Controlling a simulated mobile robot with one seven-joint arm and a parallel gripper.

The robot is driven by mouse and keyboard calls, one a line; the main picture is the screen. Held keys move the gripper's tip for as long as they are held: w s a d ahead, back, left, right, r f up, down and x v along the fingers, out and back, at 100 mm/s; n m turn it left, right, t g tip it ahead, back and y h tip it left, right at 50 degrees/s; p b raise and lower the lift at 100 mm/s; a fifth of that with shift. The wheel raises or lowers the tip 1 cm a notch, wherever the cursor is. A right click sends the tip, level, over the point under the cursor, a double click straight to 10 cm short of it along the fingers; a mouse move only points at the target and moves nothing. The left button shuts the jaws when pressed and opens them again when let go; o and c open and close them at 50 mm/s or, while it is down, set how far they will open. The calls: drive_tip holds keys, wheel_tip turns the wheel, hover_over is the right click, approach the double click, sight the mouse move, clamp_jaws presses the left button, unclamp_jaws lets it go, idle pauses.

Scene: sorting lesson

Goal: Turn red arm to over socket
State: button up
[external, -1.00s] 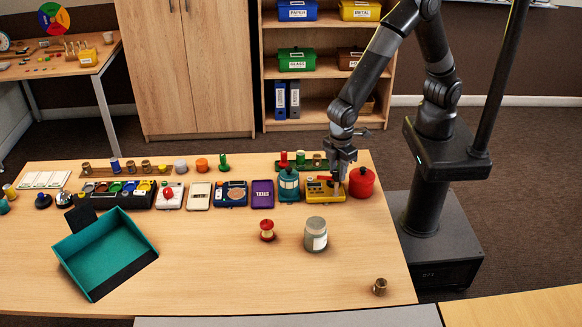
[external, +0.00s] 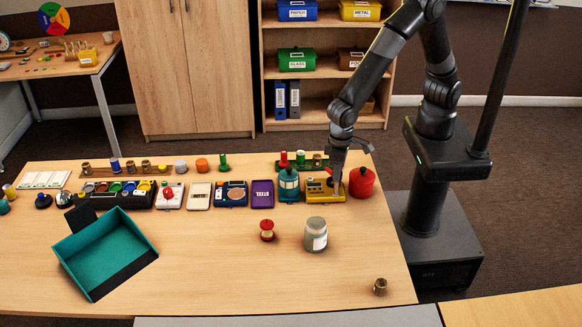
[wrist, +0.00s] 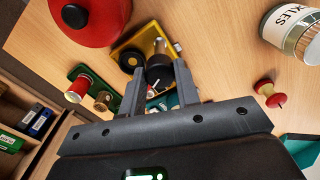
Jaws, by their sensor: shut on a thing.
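The yellow box (external: 318,196) stands near the right end of the row on the table. A bit of the red arm (external: 328,170) shows above it, beside my gripper (external: 337,188). My gripper is shut on the red arm, down at the box's right part. In the wrist view the yellow box (wrist: 150,38) lies beyond my gripper (wrist: 160,76), and a dark knob sits between the fingers. A round black piece (wrist: 131,60) and a metal post (wrist: 178,46) are on the box. My fingers hide most of the red arm, and I cannot tell which part is the socket.
A red round pot (external: 362,183) stands close on the right of the box. A teal lantern-like jar (external: 289,186) stands close on its left. A rack with red and green pieces (external: 300,164) is behind. A labelled jar (external: 316,236) and a red spool (external: 267,231) stand in front.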

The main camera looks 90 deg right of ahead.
drive_tip(key=shift+m, duration=1.9)
drive_tip(key=o, duration=1)
drive_tip(key=shift+c, duration=0.2)
wheel_tip(320, 180, up, 11)
drive_tip(key=shift+f, duration=0.1)
